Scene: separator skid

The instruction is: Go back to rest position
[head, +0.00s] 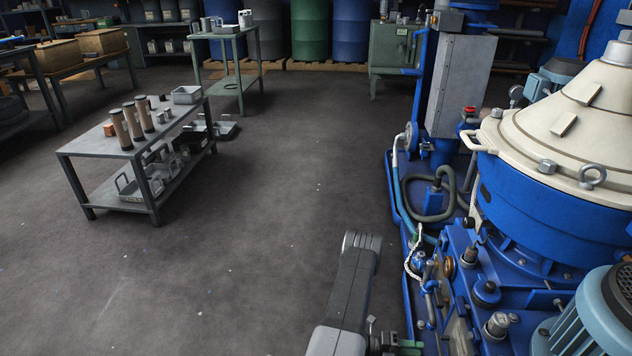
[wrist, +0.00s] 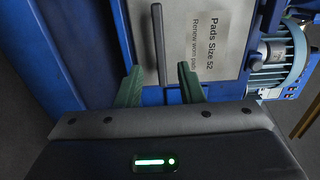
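My gripper (wrist: 161,75) shows in the wrist view with its two green fingers apart, so it is open. Nothing is gripped between them. A dark upright bar (wrist: 158,40), like a handle, stands in front of a grey panel (wrist: 185,50); its lower end appears between the fingers, with gaps on both sides. In the head view my arm reaches down at the bottom centre, beside the blue separator skid (head: 540,205).
In the head view, a grey table (head: 95,148) with brown cylinders stands left. A workbench (head: 222,32) stands behind. The middle floor is clear.

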